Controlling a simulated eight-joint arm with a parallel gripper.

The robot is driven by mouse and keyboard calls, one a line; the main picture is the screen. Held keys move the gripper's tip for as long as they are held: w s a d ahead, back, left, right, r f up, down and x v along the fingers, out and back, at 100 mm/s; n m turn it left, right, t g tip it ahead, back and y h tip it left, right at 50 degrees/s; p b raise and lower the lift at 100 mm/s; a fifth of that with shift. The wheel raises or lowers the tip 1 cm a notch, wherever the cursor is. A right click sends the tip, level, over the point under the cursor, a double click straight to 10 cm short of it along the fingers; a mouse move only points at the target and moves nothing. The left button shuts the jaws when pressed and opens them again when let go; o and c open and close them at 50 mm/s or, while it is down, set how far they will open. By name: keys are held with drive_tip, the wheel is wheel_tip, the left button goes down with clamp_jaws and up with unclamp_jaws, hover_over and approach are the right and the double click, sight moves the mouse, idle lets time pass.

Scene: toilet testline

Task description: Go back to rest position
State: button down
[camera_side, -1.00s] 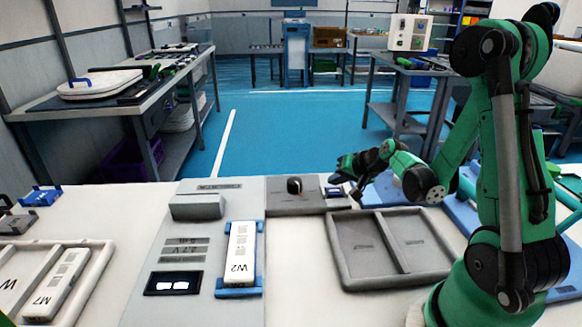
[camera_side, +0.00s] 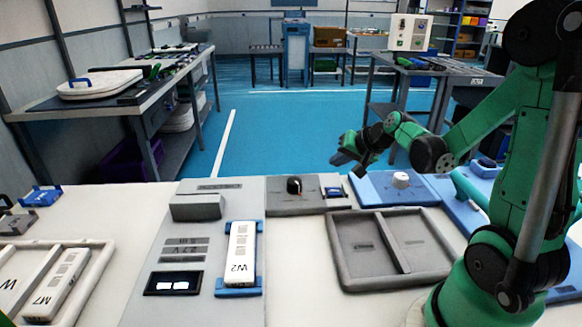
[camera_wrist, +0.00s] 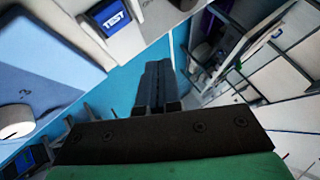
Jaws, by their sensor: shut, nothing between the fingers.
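My gripper (camera_side: 346,152) is raised above the back edge of the white table in the side view, behind the blue panel. Its dark fingers point left and it holds nothing. In the wrist view the two fingers of my gripper (camera_wrist: 157,85) lie side by side, closed together. No object is between them. My green arm stands at the right of the table.
A grey unit with a black knob (camera_side: 294,186) stands near the gripper. A blue panel with a white knob (camera_side: 401,179) is beside it. A grey empty two-part tray (camera_side: 345,268) lies in front. A white W2 module (camera_side: 240,252) sits in a blue-ended holder.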

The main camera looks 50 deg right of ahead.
idle(0.3)
drive_tip(key=s+a+r+n+g, duration=0.1)
drive_tip(key=s+a+r+n, duration=0.1)
drive_tip(key=a+n, duration=0.3)
drive_tip(key=s+a+r+n+g+y, duration=0.1)
drive_tip(key=a+n, duration=0.4)
drive_tip(key=a, duration=0.8)
drive_tip(key=s+r, duration=0.1)
drive_tip(key=s, duration=0.1)
drive_tip(key=shift+s+a+r+n, duration=0.2)
drive_tip(key=shift+s+r+n, duration=0.1)
drive_tip(key=shift+n, duration=0.1)
drive_tip(key=w+d+r+m+g, duration=0.1)
drive_tip(key=w+d+m+g, duration=0.2)
drive_tip(key=d, duration=0.6)
drive_tip(key=w+d+r+m+g, duration=0.2)
drive_tip(key=d+m, duration=0.4)
drive_tip(key=d, duration=0.4)
drive_tip(key=shift+w+g, duration=0.7)
drive_tip(key=shift+g, duration=0.3)
